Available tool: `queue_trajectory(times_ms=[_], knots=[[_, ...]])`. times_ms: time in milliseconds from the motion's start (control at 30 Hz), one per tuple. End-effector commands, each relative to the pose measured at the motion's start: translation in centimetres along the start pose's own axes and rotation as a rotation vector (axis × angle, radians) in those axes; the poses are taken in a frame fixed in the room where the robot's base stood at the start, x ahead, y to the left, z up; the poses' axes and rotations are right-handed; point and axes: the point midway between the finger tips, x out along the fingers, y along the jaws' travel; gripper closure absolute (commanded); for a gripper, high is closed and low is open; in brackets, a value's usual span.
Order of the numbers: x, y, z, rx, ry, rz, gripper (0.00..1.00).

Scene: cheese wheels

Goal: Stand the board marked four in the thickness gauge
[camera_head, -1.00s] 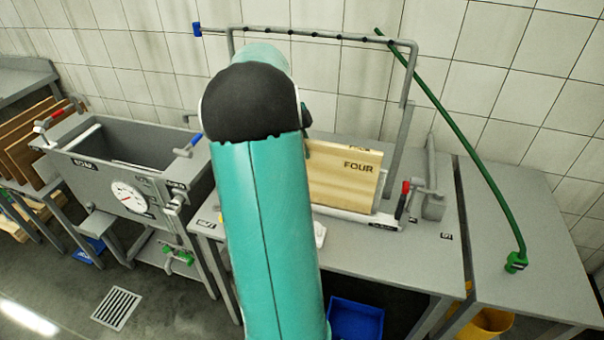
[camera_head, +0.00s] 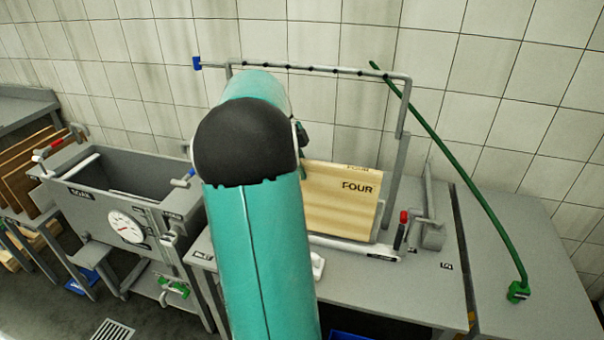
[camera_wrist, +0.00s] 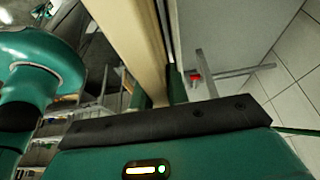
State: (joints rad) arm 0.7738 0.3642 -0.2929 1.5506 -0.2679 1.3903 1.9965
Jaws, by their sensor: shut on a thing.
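The pale wooden board marked FOUR (camera_head: 341,207) stands on its long edge at the thickness gauge (camera_head: 385,252), close above or against its pale base rail. Its top edge shows, also lettered. I cannot tell whether its lower edge rests in the gauge. My gripper (camera_wrist: 160,95) is shut on the board, with one finger on each side of it in the wrist view, where the board (camera_wrist: 128,35) appears as a long pale strip. In the head view my arm hides the gripper and the board's left part.
A grey pipe frame (camera_head: 330,71) rises behind the board. A red-tipped lever (camera_head: 402,230) stands at the rail's right end. A grey tank with a dial (camera_head: 126,226) and brown boards (camera_head: 22,185) are at left. A green hose (camera_head: 460,150) hangs at right over clear tabletop.

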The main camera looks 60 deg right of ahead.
Motion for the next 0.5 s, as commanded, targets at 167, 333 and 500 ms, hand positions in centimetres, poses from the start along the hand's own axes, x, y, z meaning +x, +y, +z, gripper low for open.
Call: queue_trajectory(times_ms=[167, 333, 500], knots=[[-2.2, 1.8, -0.9, 0.0, -0.002, -0.005, 1.0], [-4.7, 4.1, -2.1, 0.001, -0.003, -0.006, 1.0], [-6.1, 7.6, -2.7, -0.001, -0.004, -0.005, 1.0]])
